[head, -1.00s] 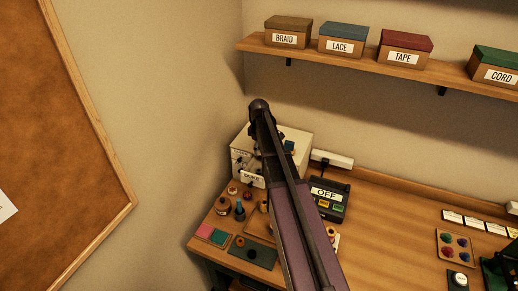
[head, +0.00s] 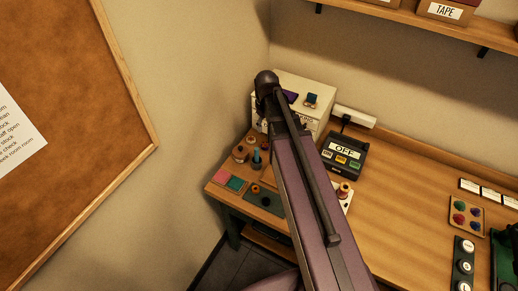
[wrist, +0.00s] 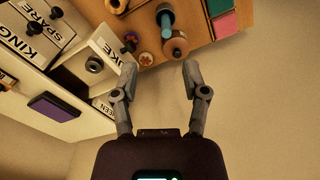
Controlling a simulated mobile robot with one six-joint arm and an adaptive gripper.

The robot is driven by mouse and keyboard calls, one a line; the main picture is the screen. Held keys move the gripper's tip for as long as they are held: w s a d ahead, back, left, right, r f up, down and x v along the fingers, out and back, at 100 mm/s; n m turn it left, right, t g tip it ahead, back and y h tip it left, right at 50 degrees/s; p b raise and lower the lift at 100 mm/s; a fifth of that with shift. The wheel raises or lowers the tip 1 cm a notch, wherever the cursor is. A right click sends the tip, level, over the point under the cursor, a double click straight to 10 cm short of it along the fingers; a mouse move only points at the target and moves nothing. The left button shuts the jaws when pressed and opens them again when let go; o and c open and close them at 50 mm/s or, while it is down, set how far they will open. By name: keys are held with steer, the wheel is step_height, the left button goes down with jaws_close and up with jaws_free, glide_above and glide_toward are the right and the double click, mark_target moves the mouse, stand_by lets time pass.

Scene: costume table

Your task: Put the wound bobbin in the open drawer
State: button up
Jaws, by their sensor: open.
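My gripper (wrist: 160,68) is open and empty in the wrist view, its fingers apart over bare wall. The small white cabinet (head: 304,88) stands at the table's back left corner, partly behind my arm. In the wrist view a drawer with a dark knob (wrist: 93,65) appears to stand out from it, left of my gripper; its inside is hidden. Several spools stand beside the cabinet, among them a brown one (head: 240,154) and a teal one (wrist: 168,22). A red-and-gold spool (head: 344,188) stands on a white base right of my arm. I cannot tell which is the wound bobbin.
A black box reading OFF (head: 343,153) stands right of the cabinet. Pink and teal squares (head: 228,180) and a dark green mat (head: 265,198) lie at the table's front left. A cork board (head: 60,120) hangs left. The table's middle (head: 400,205) is clear.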

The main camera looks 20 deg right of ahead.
steer(key=s+a+m, duration=0.4)
steer(key=s+a, duration=0.1)
steer(key=s, duration=0.5)
steer(key=shift+s+a, duration=0.35)
steer(key=shift+a, duration=0.05)
